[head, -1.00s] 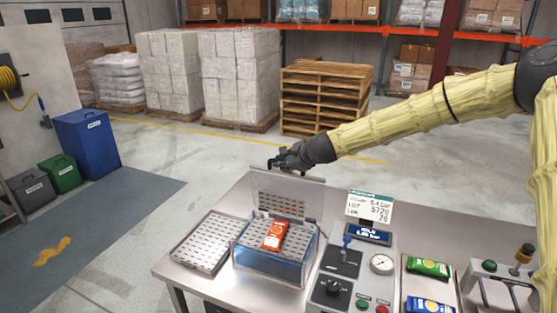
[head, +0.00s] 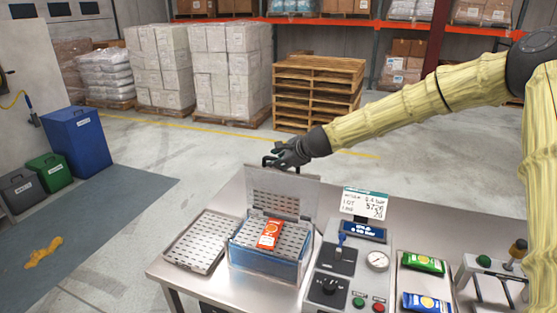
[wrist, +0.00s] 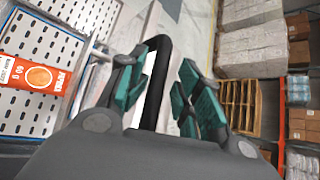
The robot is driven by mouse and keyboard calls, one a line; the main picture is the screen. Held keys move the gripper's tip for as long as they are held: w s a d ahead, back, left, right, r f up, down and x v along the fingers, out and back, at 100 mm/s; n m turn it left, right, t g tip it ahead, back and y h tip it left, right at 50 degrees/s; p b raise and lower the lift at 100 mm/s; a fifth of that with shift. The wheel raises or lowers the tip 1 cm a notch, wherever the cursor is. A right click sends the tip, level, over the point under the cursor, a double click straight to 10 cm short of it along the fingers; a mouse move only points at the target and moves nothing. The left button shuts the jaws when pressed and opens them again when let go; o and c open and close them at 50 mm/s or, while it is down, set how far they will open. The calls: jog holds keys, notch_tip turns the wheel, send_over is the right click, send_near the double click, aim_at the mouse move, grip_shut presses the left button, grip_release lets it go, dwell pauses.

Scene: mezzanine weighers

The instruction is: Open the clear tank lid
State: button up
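The clear tank (head: 264,270) stands on the steel table with a perforated tray and an orange packet (head: 268,234) in it. Its clear lid (head: 302,192) stands raised, about upright, along the tank's back edge. My gripper (head: 285,158) is at the lid's top edge. In the wrist view, a black handle bar (wrist: 157,80) runs between the two teal-padded fingers of my gripper (wrist: 163,88). The fingers are apart, with a gap showing between the bar and the right finger. Whether the left finger touches the bar I cannot tell. The packet also shows in the wrist view (wrist: 34,76).
A perforated tray (head: 196,243) lies left of the tank. A control panel (head: 340,275) with a gauge and a display card (head: 366,203) stands to the right. Green (head: 423,262) and blue (head: 427,302) packets lie further right. Pallets (head: 318,95) stand behind, across open floor.

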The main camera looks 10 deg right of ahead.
jog(key=shift+d+f, duration=0.1)
jog(key=shift+v, duration=0.8)
jog(key=v, duration=1)
jog(key=shift+s, duration=0.2)
jog(key=shift+d, duration=0.1)
